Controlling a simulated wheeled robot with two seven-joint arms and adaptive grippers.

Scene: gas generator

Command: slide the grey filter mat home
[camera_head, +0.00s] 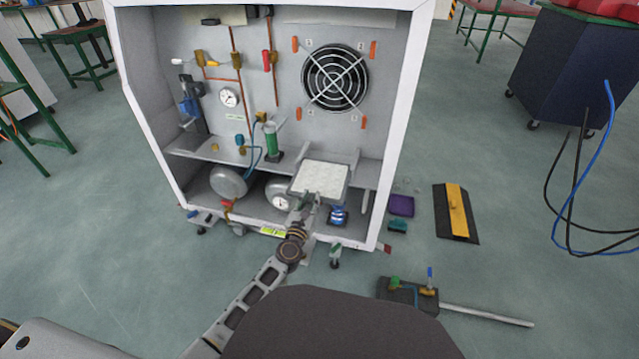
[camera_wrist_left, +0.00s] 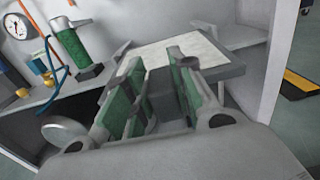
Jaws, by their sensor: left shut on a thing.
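The filter mat (camera_head: 320,179) is a pale, speckled square panel in a grey frame. It shows at the cabinet's shelf, right of the middle, in the head view. It also shows in the left wrist view (camera_wrist_left: 180,52), just beyond the fingers. My left gripper (camera_head: 306,199) is at the mat's near edge, shut on a grey part there. In the left wrist view its green-padded fingers (camera_wrist_left: 158,92) stand on both sides of that grey part. How far the mat sits in its place is hard to tell. My right gripper does not show.
The open white cabinet (camera_head: 398,130) holds a fan (camera_head: 335,78), a gauge (camera_head: 229,97) and a green cylinder (camera_head: 271,140) left of the mat. Grey tanks (camera_head: 229,181) lie below. On the floor at right are a black-yellow ramp (camera_head: 455,212) and a valve block (camera_head: 407,293).

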